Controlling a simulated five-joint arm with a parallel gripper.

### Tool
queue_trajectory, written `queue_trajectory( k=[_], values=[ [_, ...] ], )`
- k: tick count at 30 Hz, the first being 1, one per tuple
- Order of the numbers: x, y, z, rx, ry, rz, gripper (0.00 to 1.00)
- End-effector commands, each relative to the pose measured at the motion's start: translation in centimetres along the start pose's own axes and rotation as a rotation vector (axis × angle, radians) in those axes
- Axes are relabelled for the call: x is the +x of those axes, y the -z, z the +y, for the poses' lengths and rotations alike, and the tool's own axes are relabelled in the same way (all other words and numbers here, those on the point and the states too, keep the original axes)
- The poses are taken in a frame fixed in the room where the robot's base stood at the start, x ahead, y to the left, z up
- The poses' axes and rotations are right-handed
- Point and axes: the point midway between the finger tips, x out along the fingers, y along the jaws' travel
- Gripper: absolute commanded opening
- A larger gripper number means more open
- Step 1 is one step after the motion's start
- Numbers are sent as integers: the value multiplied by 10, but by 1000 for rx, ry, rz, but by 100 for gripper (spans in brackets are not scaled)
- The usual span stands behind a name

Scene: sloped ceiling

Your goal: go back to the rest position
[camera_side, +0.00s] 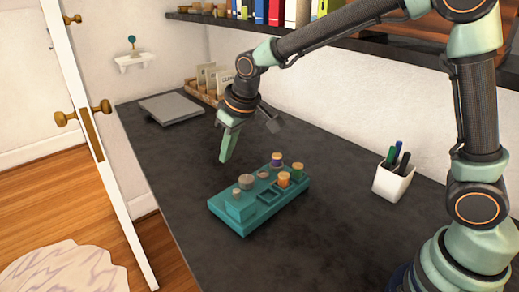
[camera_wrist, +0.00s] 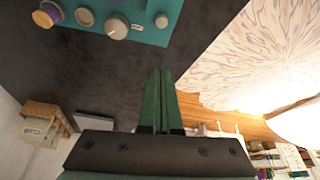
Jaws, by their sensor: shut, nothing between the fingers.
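My gripper (camera_side: 226,157) is shut and empty, pointing down above the dark desk (camera_side: 150,153), behind and left of the teal tray in the side view. Its two green fingers lie together in the wrist view (camera_wrist: 158,75). The tray also shows at the top of the wrist view (camera_wrist: 152,38). The gripper is apart from the tray. Part of my arm spans the upper right.
A white cup of pens (camera_side: 393,182) stands on the right of the desk. A grey flat slab (camera_side: 170,108) and a wooden box of cards (camera_side: 203,92) lie at the far end. A shelf with books (camera_side: 400,48) runs along the wall above. The desk's left side is clear.

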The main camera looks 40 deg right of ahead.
Motion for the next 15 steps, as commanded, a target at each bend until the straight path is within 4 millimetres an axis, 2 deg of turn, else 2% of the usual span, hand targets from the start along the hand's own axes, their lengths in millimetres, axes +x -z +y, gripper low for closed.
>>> queue_trajectory(
  k=[5,8,11,15],
  values=[
    [-14,-2,3,5,-2,3,0],
    [-30,-9,11,20,-8,15,0],
    [-53,-23,25,44,-18,34,0],
    [-86,-52,44,83,-36,61,0]
  ],
)
